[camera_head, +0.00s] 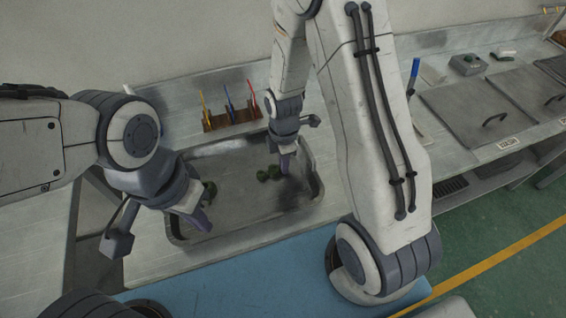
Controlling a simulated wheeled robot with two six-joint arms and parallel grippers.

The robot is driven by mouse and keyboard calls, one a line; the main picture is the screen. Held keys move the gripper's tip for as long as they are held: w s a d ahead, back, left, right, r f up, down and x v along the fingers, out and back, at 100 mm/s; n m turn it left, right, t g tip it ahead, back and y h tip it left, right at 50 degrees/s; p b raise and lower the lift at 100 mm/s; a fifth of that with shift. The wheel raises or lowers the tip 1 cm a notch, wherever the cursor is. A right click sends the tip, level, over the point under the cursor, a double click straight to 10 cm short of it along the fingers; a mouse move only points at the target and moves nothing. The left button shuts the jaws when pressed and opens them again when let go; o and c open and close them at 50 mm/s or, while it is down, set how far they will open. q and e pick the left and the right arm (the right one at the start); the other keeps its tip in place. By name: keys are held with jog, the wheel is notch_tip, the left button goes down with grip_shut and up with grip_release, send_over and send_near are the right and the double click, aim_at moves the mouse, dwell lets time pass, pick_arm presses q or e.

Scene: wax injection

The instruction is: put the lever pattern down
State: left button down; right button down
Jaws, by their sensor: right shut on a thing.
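A dark green lever pattern (268,173) shows at the fingertips of my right gripper (285,165), low over the right part of the grey metal tray (240,234). My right gripper is shut on it; the fingers hide part of the hold, and I cannot tell whether the pattern touches the tray floor. Another dark green piece (210,189) shows at the left part of the tray, partly hidden by my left gripper (198,214). My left gripper points down over the tray's left side. I cannot tell its opening.
A brown rack (232,120) with yellow, blue and red tools stands behind the tray. A blue mat (240,285) lies in front. The tray's middle is clear.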

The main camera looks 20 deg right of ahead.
jog(key=shift+f, duration=0.2)
jog(key=c, duration=1)
grip_release()
jog(key=shift+o, duration=0.2)
jog(key=shift+r, duration=0.15)
notch_tip(320, 180, up, 11)
jog(key=s+a+r+m, duration=0.4)
jog(key=s+a+m, duration=0.1)
jog(key=s, duration=0.4)
jog(key=s+a+r+m+y, duration=0.1)
jog(key=s+a+r+m, duration=0.3)
jog(key=s, duration=0.5)
jog(key=shift+s+a+m, duration=0.35)
jog(key=shift+a+m, duration=0.55)
jog(key=shift+a, duration=0.35)
